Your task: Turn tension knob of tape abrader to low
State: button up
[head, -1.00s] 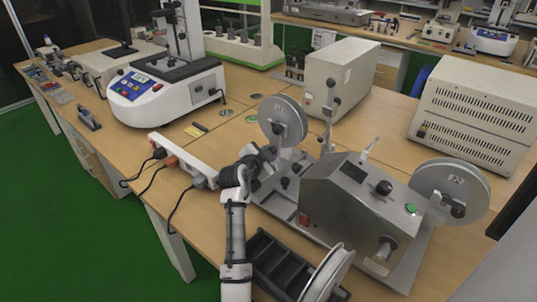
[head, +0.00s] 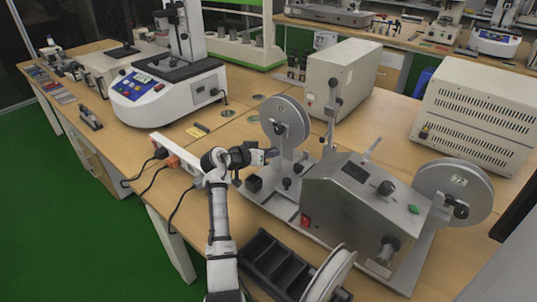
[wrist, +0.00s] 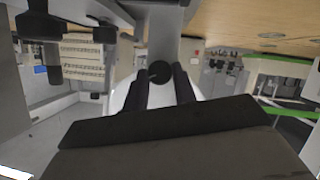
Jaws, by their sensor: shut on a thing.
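The tape abrader is a grey metal machine (head: 350,205) on the wooden table, with a left reel (head: 286,118) on a post and a right reel (head: 452,188). My gripper (head: 272,153) reaches level from the left to the post below the left reel. In the wrist view, its two dark fingers (wrist: 160,75) stand either side of a small round black knob (wrist: 160,71) on a light post and are shut on it. In the head view that knob is hidden by the gripper. I cannot read any tension marking.
A black knob (head: 386,188), a green button (head: 414,209) and a red switch (head: 306,221) are on the abrader body. A white power strip (head: 180,157) lies left of my arm. A black tray (head: 275,264) lies in front. A beige box (head: 342,78) stands behind.

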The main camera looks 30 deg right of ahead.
jog(key=n+g, duration=0.1)
jog(key=n, duration=0.1)
jog(key=n+g+h+b, duration=0.1)
jog(key=n, duration=0.1)
jog(key=shift+w+f+h, duration=0.2)
jog(key=shift+h, duration=0.1)
jog(key=n+g+h+b, duration=0.1)
jog(key=n, duration=0.2)
jog(key=shift+w+f+n, duration=0.1)
jog(key=shift+n, duration=0.2)
jog(key=shift+a+h, duration=0.1)
jog(key=shift+h, duration=0.2)
jog(key=o, duration=1)
jog(key=a+r+b, duration=0.1)
jog(key=a+b, duration=0.2)
jog(key=a, duration=1)
jog(key=shift+w+a+r, duration=0.25)
jog(key=shift+a+r, duration=0.05)
jog(key=shift+a, duration=0.05)
